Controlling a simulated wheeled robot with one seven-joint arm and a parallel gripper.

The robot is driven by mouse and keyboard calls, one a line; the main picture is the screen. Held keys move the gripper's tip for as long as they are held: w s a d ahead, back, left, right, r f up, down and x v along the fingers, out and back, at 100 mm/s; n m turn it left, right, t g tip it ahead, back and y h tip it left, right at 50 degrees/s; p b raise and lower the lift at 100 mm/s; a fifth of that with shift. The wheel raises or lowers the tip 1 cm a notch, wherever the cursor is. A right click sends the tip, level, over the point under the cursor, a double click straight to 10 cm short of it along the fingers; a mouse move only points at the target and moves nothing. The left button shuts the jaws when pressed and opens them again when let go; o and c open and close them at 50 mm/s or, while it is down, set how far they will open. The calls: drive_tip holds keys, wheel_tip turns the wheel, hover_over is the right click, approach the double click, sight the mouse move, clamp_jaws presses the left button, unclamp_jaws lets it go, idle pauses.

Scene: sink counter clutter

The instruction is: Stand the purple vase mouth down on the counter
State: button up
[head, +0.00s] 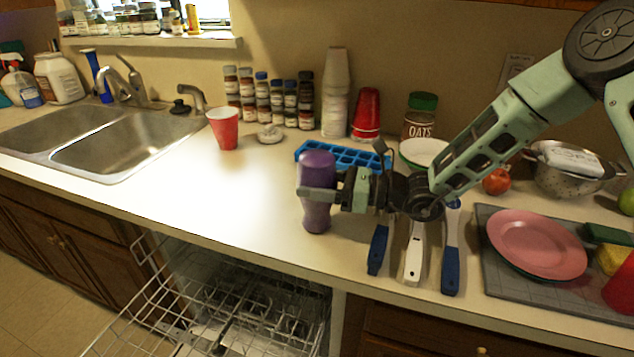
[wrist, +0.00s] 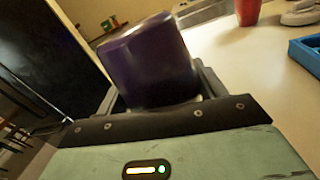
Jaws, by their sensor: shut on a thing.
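The purple vase (head: 317,170) is near the front edge of the counter (head: 200,188), left of the blue-handled utensils. It looks about upright in the head view, with a wide, rounded upper end and a narrower middle. I cannot tell which end is the mouth, nor whether its lower end touches the counter. My gripper (head: 318,195) reaches in from the right and is shut around the vase's middle. In the wrist view the dark vase (wrist: 150,62) rises between the fingers, and the fingers partly hide it.
A red cup (head: 224,130) stands behind left, near the sink (head: 128,140). A blue ice tray (head: 345,155) lies just behind the vase. Utensils (head: 414,255) lie to the right. An open dishwasher rack (head: 215,305) is below the front edge. Counter left of the vase is clear.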

drive_tip(key=shift+f, duration=0.35)
drive_tip(key=o, duration=1.3)
drive_tip(key=b+v, duration=0.3)
drive_tip(key=v, duration=1.4)
drive_tip(key=shift+s+d, duration=0.1)
drive_tip(key=shift+d, duration=0.1)
